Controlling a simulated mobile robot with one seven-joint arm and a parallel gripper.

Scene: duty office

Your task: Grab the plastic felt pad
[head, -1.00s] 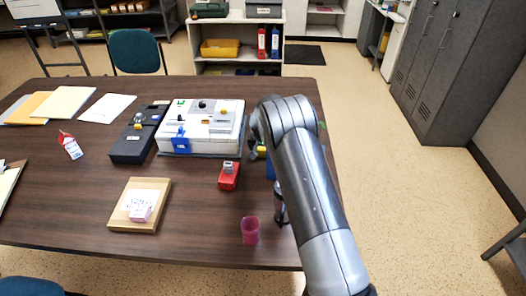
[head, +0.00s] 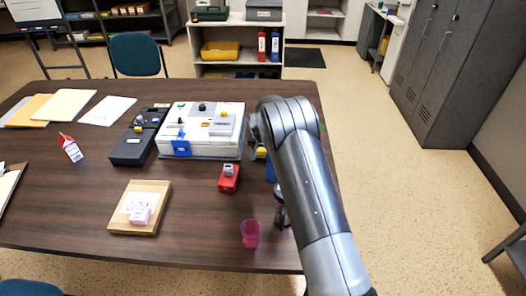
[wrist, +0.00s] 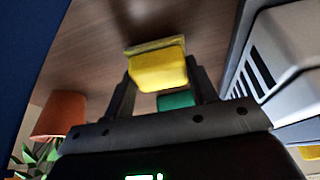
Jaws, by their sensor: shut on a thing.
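A small yellow block with a duller, felt-like layer along its far edge, which I take to be the plastic felt pad (wrist: 158,72), sits between the two fingers of my gripper (wrist: 161,76) in the wrist view. The fingers are shut on its sides. In the head view a bit of yellow (head: 261,152) shows beside my arm, right of the white device. There my arm hides most of the gripper.
A white device (head: 205,130) and a black device (head: 138,135) stand left of my arm. A red item (head: 229,179), a pink cup (head: 250,234) and a brown box (head: 150,222) are nearer. The wrist view shows a green item (wrist: 176,100) and an orange pot (wrist: 62,114).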

